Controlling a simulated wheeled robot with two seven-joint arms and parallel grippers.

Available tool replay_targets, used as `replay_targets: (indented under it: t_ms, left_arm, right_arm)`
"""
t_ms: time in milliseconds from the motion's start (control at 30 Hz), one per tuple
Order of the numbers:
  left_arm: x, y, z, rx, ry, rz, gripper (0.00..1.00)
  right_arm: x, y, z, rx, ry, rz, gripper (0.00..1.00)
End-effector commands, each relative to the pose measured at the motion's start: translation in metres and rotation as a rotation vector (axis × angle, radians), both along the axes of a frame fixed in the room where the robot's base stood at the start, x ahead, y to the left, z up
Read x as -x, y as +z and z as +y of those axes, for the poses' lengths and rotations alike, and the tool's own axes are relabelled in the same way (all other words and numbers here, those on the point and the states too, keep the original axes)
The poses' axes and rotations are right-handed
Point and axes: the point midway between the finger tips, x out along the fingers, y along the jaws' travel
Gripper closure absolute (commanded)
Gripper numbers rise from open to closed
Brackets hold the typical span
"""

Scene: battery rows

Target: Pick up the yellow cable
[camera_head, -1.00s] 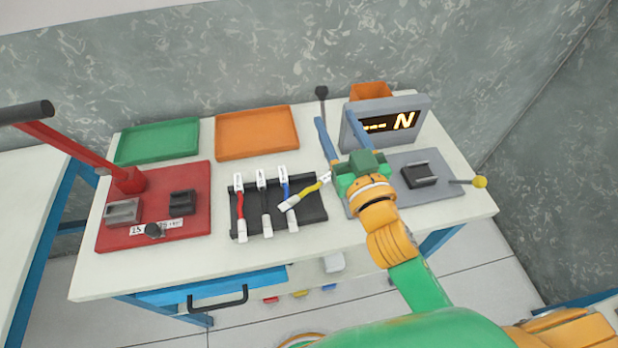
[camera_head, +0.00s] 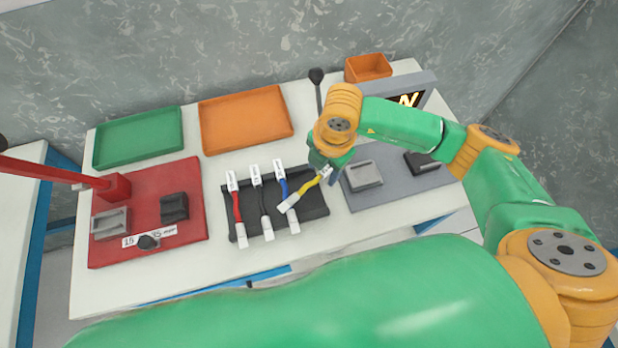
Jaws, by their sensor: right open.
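The yellow cable (camera_head: 307,189) has white end plugs and lies slanted over the right part of a black holder (camera_head: 316,201), its lower plug near the blue cable (camera_head: 285,188). My right gripper (camera_head: 331,181) is open and points down at the cable's upper right plug. Its fingers are mostly hidden under the wrist, so I cannot tell whether they touch the cable. My left gripper is out of view.
A red cable (camera_head: 238,207) and a black cable (camera_head: 262,200) lie beside the blue one. A red press base (camera_head: 190,231) is at left, a grey fixture plate (camera_head: 391,189) at right. Green (camera_head: 139,138) and orange (camera_head: 247,120) trays stand behind.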

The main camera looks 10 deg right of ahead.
Motion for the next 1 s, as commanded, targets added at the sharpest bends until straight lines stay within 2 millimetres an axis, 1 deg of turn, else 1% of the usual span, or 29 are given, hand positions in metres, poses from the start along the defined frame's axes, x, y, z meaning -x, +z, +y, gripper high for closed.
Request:
replay_targets:
  t_ms: [33,133,333,367,400,467,500,533,567,867,933,1000]
  left_arm:
    - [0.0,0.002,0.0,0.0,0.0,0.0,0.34]
    - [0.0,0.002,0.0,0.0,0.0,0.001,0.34]
    - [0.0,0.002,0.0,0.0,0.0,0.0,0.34]
    - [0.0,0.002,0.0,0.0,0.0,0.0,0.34]
    - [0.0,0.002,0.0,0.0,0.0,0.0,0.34]
    - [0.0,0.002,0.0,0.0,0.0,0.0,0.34]
    - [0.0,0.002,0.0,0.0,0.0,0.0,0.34]
    - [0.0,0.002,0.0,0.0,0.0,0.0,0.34]
    - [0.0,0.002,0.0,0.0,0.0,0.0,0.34]
    - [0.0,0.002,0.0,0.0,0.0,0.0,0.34]
    - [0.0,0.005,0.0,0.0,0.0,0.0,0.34]
    - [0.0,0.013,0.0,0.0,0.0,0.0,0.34]
  right_arm:
    - [0.0,-0.007,0.0,0.0,-0.001,0.005,0.43]
    - [-0.001,-0.017,0.001,-0.001,-0.001,0.002,0.43]
    - [-0.002,-0.019,0.002,-0.003,0.001,0.0,0.43]
    - [-0.002,-0.019,0.002,-0.003,0.001,0.0,0.51]
    - [-0.002,-0.019,0.002,-0.003,0.002,0.0,0.61]
    - [-0.002,-0.018,0.002,-0.003,0.002,0.0,0.78]
    - [-0.002,-0.018,0.002,-0.004,0.002,0.0,0.88]
    - [-0.002,-0.018,0.002,-0.004,0.002,0.0,0.96]
    - [-0.002,-0.018,0.002,-0.004,0.002,0.0,1.0]
    - [-0.002,-0.018,0.002,-0.005,0.002,-0.001,1.0]
    - [-0.002,-0.015,0.002,-0.005,0.002,-0.001,1.0]
    - [-0.002,-0.006,0.002,-0.005,0.002,-0.001,1.0]
